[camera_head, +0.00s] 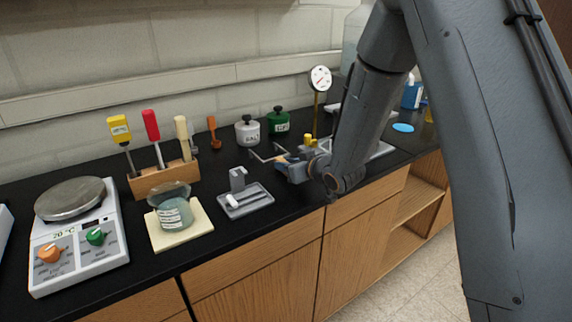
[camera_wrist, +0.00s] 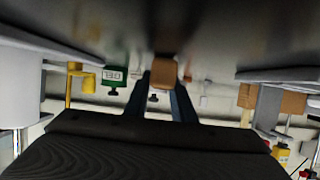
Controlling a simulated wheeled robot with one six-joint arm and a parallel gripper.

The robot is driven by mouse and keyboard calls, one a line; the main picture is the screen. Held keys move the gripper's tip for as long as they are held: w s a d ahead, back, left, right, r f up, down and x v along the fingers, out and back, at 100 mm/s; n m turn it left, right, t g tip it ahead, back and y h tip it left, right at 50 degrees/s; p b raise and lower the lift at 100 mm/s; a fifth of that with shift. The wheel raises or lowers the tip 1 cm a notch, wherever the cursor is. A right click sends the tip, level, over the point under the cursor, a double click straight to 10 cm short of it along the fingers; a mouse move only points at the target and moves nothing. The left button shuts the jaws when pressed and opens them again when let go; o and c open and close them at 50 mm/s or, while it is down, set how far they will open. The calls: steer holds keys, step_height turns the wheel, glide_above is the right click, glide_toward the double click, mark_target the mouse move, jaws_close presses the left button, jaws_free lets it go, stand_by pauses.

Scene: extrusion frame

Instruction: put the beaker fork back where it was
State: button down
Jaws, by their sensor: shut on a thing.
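The beaker fork (camera_head: 262,154) shows in the head view as thin grey prongs just left of my gripper (camera_head: 284,164). My gripper is shut on its tan handle and holds it low above the black counter, toward the back. In the wrist view the tan handle end (camera_wrist: 165,72) sits between the two dark fingers (camera_wrist: 163,98). A yellow post (camera_head: 308,141) stands just behind the gripper; it also shows at left in the wrist view (camera_wrist: 82,80). My arm hides part of the counter. I cannot tell whether the fork touches anything.
White (camera_head: 248,132) and green (camera_head: 278,122) jars stand behind. A dial gauge (camera_head: 320,80) rises nearby.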

steer(key=shift+f, duration=0.15)
steer(key=c, duration=1.5)
jaws_free()
steer(key=shift+r, duration=0.2)
steer(key=b+v, duration=0.2)
steer(key=v, duration=1)
steer(key=shift+s+d+f+b, duration=0.1)
steer(key=shift+b, duration=0.3)
